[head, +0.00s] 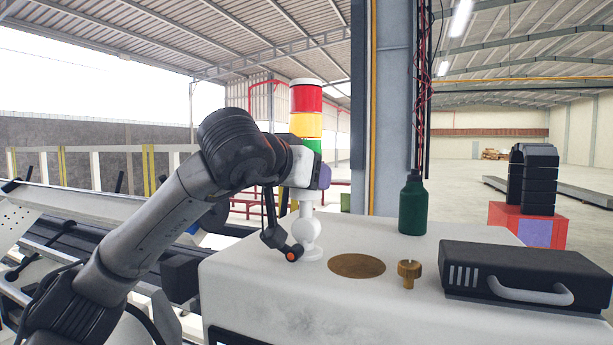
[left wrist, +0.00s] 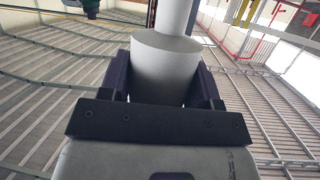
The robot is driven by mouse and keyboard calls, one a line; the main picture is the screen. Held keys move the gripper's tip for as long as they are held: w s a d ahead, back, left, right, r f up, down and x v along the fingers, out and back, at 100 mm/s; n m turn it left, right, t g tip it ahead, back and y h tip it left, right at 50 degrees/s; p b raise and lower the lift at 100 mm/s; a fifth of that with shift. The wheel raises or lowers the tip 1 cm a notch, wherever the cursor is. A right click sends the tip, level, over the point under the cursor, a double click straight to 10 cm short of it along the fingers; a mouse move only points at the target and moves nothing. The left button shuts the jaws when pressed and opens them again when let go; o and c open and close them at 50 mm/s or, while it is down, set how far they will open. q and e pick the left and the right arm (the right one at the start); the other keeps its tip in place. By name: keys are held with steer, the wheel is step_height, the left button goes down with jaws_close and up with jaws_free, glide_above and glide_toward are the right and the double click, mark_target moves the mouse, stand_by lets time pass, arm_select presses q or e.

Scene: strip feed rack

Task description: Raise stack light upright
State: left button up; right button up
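The stack light (head: 306,124) stands upright, or very nearly so, on the white machine top in the head view, with red, yellow and green segments above a white ball-shaped foot. My left gripper (head: 314,176) is at its lower body, just below the green segment, and hides part of it. In the left wrist view the light's pale grey cylinder (left wrist: 165,72) sits between the two dark fingers of the left gripper (left wrist: 166,84), which lie against its sides. A thinner pale section rises from the cylinder. My right gripper is not in view.
On the machine top (head: 368,236) are a brown disc (head: 357,265), a brass knob (head: 409,273), a dark green bottle (head: 413,205) and a black case (head: 522,277) with a grey handle. A grey pillar (head: 392,110) stands behind.

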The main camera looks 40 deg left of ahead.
arm_select(q)
steer(key=o, duration=0.4)
steer(key=shift+d, duration=0.1)
steer(key=shift+o, duration=0.2)
steer(key=shift+s+d+r+b, duration=0.1)
steer(key=shift+s+b, duration=0.25)
steer(key=shift+s, duration=0.2)
steer(key=b+v, duration=0.4)
steer(key=v, duration=0.8)
steer(key=shift+s+r, duration=0.25)
